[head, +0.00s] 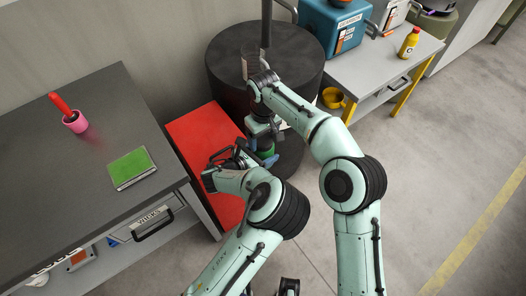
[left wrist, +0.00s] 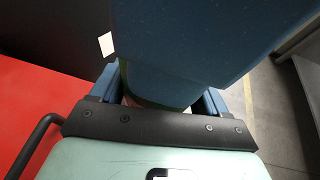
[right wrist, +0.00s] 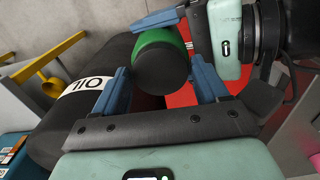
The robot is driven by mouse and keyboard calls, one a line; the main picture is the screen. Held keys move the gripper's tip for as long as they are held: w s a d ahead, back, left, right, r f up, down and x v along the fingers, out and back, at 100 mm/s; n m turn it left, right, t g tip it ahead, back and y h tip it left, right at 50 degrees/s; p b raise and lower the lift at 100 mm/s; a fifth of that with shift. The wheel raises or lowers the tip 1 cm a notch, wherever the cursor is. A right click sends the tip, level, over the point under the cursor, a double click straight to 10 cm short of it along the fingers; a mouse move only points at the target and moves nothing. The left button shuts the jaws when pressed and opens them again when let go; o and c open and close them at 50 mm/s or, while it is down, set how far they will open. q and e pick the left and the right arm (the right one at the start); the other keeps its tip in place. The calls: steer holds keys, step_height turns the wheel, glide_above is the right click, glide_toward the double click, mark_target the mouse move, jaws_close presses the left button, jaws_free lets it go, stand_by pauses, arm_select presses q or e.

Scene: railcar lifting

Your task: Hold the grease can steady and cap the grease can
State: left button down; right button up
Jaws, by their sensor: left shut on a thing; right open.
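The green grease can (right wrist: 180,36) is in the right wrist view, with a round black end facing that camera. I cannot tell whether this black end is a separate cap seated on the can. Green also shows between my arms in the head view (head: 267,153). My left gripper (head: 262,159) is shut on the can, its blue fingers beside it. My right gripper (right wrist: 160,88) is open, with its blue fingers apart on either side of the black end. In the left wrist view, large blue shapes hide most of the can.
A red surface (head: 203,132) lies below the grippers. A large black drum (head: 225,75) stands behind, with a dark translucent container (head: 250,62) on it. The left grey workbench (head: 80,110) holds a pink cup and a green book. The right bench holds a yellow bottle (head: 409,43).

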steer(key=shift+c, duration=0.3)
steer(key=c, duration=0.8)
steer(key=o, duration=1.2)
step_height(320, 180, up, 7)
steer(key=shift+f, duration=0.1)
steer(key=shift+r, duration=0.4)
steer(key=shift+d, duration=0.1)
